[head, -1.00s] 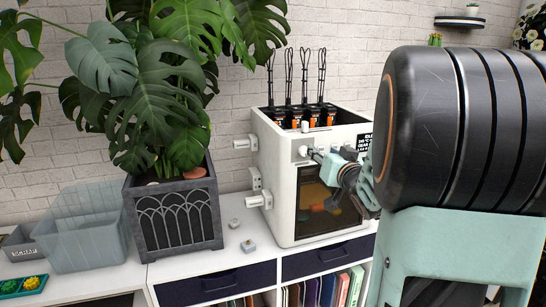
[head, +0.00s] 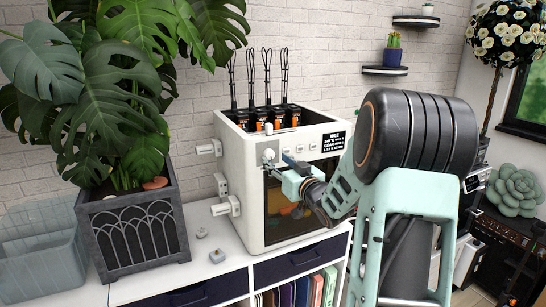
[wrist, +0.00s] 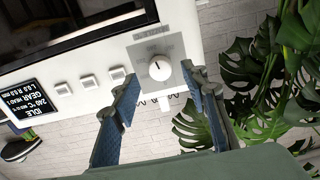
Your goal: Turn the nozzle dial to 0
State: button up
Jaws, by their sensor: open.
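The nozzle dial (wrist: 160,69) is a round white knob on a grey plate on the printer's white front, with a dark pointer mark. In the head view the dial (head: 269,155) is at the upper left of the front. My gripper (wrist: 160,80) is open, its two blue-padded fingers on either side of the dial in the wrist view. No grip on the knob shows, and I cannot tell whether the fingers touch it. In the head view my gripper (head: 272,168) is close in front of the dial. The dial's numbers are too small to read.
The white printer (head: 235,190) stands on a white cabinet (head: 232,250). Several white buttons and a display (wrist: 36,100) reading IDLE are beside the dial. A large potted plant (head: 137,228) stands left of the printer. Small parts (head: 217,256) lie on the cabinet top.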

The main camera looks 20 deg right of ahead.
aim_at(271, 156)
jog(key=shift+w+a, duration=0.1)
jog(key=shift+w, duration=1.55)
grip_shut()
